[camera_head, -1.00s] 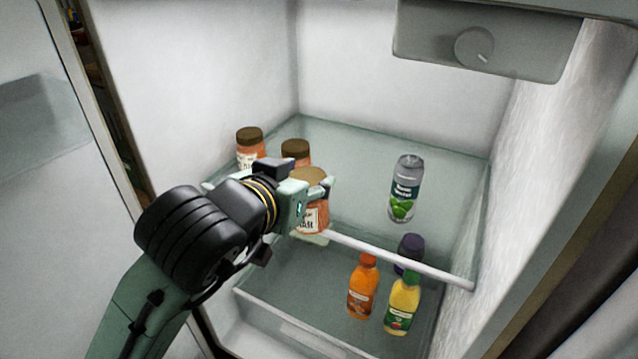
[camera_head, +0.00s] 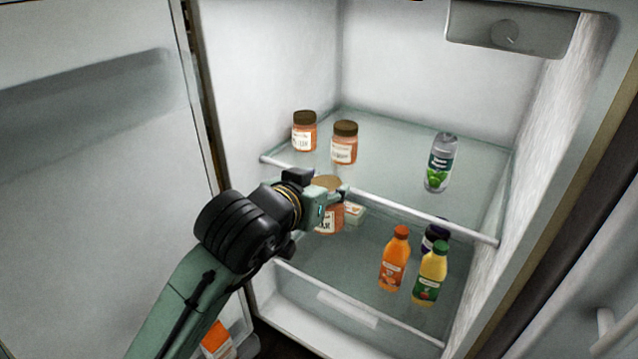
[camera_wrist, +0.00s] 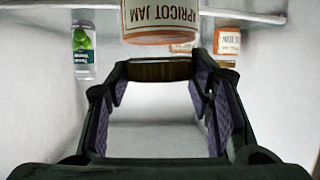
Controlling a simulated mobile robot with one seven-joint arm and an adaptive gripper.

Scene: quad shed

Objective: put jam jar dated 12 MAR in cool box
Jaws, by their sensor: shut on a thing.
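My gripper (camera_head: 326,194) is shut on a jam jar (camera_head: 328,219) with a tan-brown lid and orange contents, holding it upright by the lid area. The jar is just in front of the fridge's upper shelf rail. In the wrist view the held jar (camera_wrist: 160,22) appears upside down, its label reading "APRICOT JAM". In the head view its label seems to end in "AR"; the full date is not legible. Two similar jars stand on the upper shelf, one at left (camera_head: 304,134) and one beside it (camera_head: 344,148); their dates are unclear. I cannot identify a cool box.
A silver-green can (camera_head: 439,165) stands on the upper shelf. An orange bottle (camera_head: 395,262), a yellow bottle (camera_head: 430,278) and a dark bottle (camera_head: 436,236) stand below, near a small pale tub (camera_head: 353,212). The open fridge door (camera_head: 90,200) is at left. An orange-and-white object (camera_head: 217,340) shows lower left.

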